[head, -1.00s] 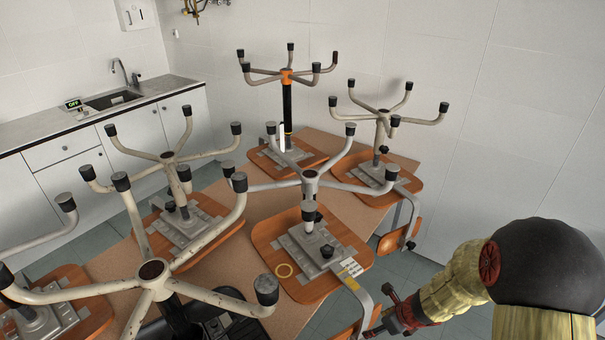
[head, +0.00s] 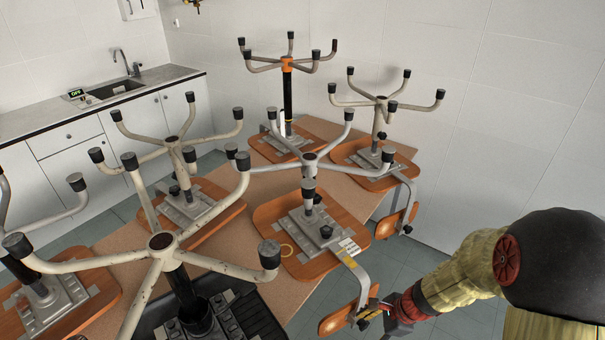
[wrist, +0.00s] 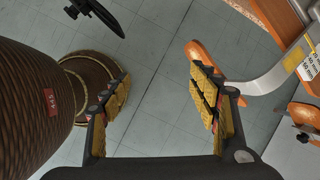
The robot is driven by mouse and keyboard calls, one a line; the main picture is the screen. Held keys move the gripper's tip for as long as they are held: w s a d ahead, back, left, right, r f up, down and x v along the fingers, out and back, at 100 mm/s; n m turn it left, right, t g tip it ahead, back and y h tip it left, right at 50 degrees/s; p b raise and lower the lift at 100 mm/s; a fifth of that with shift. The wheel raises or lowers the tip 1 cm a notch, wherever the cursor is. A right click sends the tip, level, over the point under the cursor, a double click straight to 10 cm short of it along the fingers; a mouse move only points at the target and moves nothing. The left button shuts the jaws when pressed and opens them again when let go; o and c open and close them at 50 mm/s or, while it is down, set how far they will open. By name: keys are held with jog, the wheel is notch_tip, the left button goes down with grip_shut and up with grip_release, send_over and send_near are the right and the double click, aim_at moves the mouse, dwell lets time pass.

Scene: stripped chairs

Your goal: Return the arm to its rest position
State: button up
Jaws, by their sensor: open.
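My arm (head: 460,283) reaches in from the lower right of the head view. My gripper (head: 368,312) is at its end, low beside the right side of the table, close to the wooden back (head: 338,319) of an upturned chair. In the wrist view my gripper (wrist: 160,98) shows two padded fingers wide apart, with only grey floor tiles between them. A chair's wooden back (wrist: 203,58) and metal bracket (wrist: 255,78) lie just beyond the right finger; whether they touch it I cannot tell.
Several upturned chairs with five-armed bases stand on a brown table (head: 285,292). A sink counter (head: 150,80) is at the back left. Floor (head: 425,250) is free between table and right wall.

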jog(key=s+r+n+t+h+b, duration=0.2)
jog(key=s+r+n+b, duration=0.3)
jog(key=r+n, duration=0.4)
jog(key=s+r+n+t+h+b, duration=0.1)
jog(key=s+r+n+b, duration=0.3)
jog(key=s+r+n, duration=0.4)
jog(key=shift+d+r+n+t+h+b, duration=0.4)
jog(key=shift+r+n+h, duration=0.45)
jog(key=shift+r, duration=2)
